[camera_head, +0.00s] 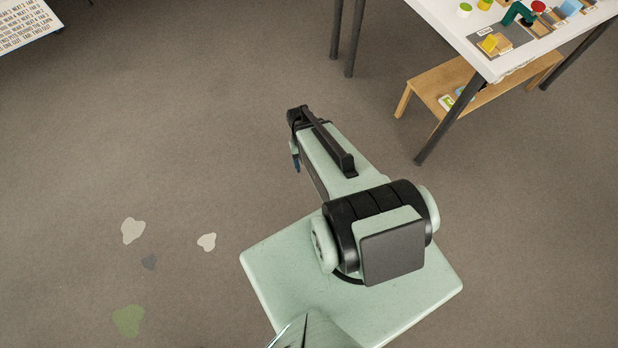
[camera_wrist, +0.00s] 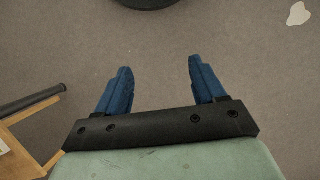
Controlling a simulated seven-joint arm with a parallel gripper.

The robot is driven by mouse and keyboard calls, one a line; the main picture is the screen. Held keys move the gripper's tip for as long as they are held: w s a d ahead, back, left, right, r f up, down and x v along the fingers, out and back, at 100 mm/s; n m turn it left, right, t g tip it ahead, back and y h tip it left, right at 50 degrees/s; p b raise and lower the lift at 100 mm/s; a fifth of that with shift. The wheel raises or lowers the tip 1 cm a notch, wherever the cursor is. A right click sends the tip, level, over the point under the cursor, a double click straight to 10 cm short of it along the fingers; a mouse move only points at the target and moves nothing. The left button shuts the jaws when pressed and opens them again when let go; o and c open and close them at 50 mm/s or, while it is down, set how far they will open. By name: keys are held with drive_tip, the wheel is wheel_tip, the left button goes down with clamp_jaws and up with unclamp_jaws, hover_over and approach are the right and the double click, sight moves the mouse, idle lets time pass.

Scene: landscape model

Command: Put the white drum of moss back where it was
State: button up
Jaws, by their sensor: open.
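A small white drum with a green top (camera_head: 464,10) stands on the white table (camera_head: 440,22) at the top right of the head view; it looks like the white drum of moss. A yellow drum with a green top (camera_head: 485,4) stands beside it, cut by the picture's top edge. My gripper is open and empty, with its blue fingers (camera_wrist: 158,82) apart over bare floor in the wrist view. In the head view only a blue fingertip (camera_head: 296,163) shows, well away from the table. The drum is not seen in the wrist view.
A grey board (camera_head: 512,43) with a yellow block (camera_head: 489,43), a green curved piece (camera_head: 517,13) and a red round piece (camera_head: 538,7) lies on the table. A wooden bench (camera_head: 432,84) stands beneath the table, among dark legs. Floor left of my arm is clear, with flat patches (camera_head: 133,230).

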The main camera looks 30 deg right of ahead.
drive_tip(key=s+a+f+n+g, duration=0.1)
drive_tip(key=s+a, duration=0.3)
drive_tip(key=s, duration=0.4)
drive_tip(key=s+a+f+n+g, duration=0.1)
drive_tip(key=s+a, duration=0.3)
drive_tip(key=s, duration=0.4)
drive_tip(key=shift+a+f+n+g+h, duration=0.3)
drive_tip(key=shift+a+f+n, duration=0.1)
drive_tip(key=shift+f+n, duration=0.2)
